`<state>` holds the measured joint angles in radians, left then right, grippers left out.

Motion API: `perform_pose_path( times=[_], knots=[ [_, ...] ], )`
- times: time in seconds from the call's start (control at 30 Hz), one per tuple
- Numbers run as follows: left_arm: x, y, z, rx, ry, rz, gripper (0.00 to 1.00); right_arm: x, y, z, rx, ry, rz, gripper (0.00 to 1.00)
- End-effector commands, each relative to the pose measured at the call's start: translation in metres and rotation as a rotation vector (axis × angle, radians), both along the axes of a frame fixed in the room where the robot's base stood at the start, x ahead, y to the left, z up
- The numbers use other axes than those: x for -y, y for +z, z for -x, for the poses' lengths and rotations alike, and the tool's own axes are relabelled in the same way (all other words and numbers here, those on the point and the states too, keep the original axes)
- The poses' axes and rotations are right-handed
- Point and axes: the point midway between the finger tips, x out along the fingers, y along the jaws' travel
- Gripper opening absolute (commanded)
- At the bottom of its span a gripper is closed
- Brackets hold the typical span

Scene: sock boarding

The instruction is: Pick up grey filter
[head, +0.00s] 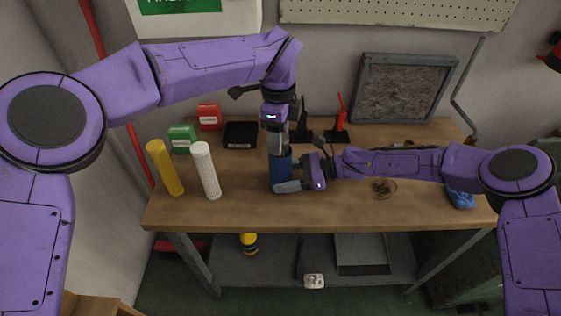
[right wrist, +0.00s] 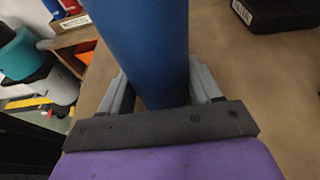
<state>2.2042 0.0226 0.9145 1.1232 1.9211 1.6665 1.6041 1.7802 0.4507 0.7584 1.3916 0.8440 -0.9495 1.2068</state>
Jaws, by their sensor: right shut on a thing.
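A pale, mesh-textured cylinder (head: 206,171) stands slightly tilted on the left part of the wooden bench. A grey-framed panel with a mottled grey face (head: 402,92) leans against the back wall. I cannot tell which of these is the grey filter. My right gripper (head: 288,187) is shut around a blue cylinder (head: 280,170), which stands between its fingers in the right wrist view (right wrist: 143,45). My left gripper (head: 275,142) points down at the top of the blue cylinder. Its fingers overlap in view, so its opening and any contact are unclear.
A yellow cylinder (head: 165,168) stands left of the pale one. Green (head: 182,139) and red (head: 209,117) boxes and a black case (head: 240,135) are behind. A small round dish (head: 384,188) lies beneath my right arm. The bench's (head: 240,215) front strip is clear.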

Motion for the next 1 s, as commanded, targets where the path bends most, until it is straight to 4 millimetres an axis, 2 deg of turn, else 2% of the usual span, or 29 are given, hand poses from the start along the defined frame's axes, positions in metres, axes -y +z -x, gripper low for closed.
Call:
perform_pose_path(
  times=[0.03, 0.13, 0.4, 0.53, 0.67, 0.9, 1.0],
  knots=[
    [0.0, 0.0, 0.0, 0.0, 0.0, 0.0, 0.34, 0.0, 0.0, 0.0, 0.0, 0.0, 0.0, 0.46],
    [0.0, 0.0, 0.0, 0.0, 0.0, 0.0, 0.01, 0.0, 0.0, 0.0, 0.0, 0.001, 0.0, 0.46],
    [0.0, 0.001, 0.0, 0.0, 0.0, 0.0, 0.0, 0.0, 0.0, 0.0, 0.0, 0.001, 0.0, 0.46],
    [0.0, 0.013, -0.001, 0.003, 0.001, 0.0, 0.0, 0.0, 0.0, 0.0, 0.0, 0.001, 0.0, 0.46],
    [0.0, 0.047, -0.001, 0.006, 0.002, 0.002, 0.0, 0.0, 0.0, 0.0, 0.0, 0.001, 0.0, 0.46],
    [0.001, 0.132, -0.001, 0.006, 0.003, 0.0, 0.0, 0.0, 0.0, 0.0, 0.0, 0.001, 0.0, 0.46],
    [0.001, 0.156, -0.001, 0.003, 0.003, -0.001, 0.0, 0.0, 0.0, 0.0, 0.0, 0.001, 0.0, 0.46]
  ],
)
